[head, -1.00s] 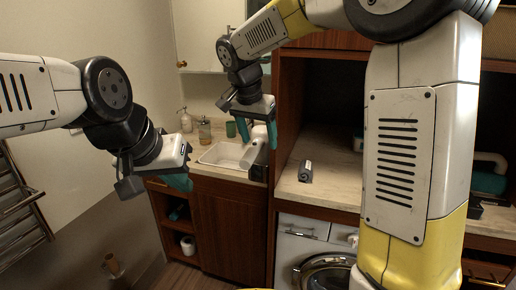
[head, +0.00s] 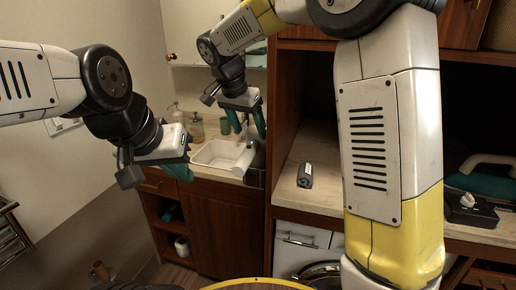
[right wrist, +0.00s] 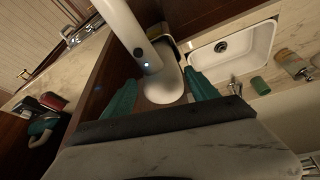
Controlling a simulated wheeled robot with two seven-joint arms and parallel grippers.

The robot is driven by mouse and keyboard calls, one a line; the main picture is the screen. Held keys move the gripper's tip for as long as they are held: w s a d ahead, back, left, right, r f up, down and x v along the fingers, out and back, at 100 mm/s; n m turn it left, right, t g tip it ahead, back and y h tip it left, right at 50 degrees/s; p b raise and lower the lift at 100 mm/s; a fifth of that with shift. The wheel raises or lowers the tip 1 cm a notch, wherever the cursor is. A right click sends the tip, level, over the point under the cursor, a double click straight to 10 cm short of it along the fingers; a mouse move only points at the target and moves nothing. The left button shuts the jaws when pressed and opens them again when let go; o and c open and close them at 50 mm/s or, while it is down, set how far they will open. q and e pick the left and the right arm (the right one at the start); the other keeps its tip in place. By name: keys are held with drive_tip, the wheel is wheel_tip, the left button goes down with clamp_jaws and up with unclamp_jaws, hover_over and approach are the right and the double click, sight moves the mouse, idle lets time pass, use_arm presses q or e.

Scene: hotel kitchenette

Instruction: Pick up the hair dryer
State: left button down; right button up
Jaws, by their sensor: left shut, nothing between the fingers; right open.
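A white object, apparently the hair dryer (head: 244,162), lies at the right edge of the sink in the head view. The right wrist view shows its smooth white tube and rounded end (right wrist: 128,28) between and beyond my fingers. My right gripper (head: 247,122) is open above it, with teal fingers pointing down. In the right wrist view the fingers (right wrist: 160,84) stand on either side of the rounded end, and I cannot tell whether they touch it. My left gripper (head: 180,170) is shut and empty, left of the sink in the picture.
The white sink (head: 210,155) has bottles (head: 197,127) and a green cup (head: 233,120) behind it. A wooden side panel (head: 283,120) divides it from the counter with a dark grey object (head: 305,175). A teal item with a white handle (head: 490,178) stands right.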

sight(256, 146)
drive_tip(key=shift+x, duration=4)
drive_tip(key=shift+w+r, duration=0.15)
clamp_jaws()
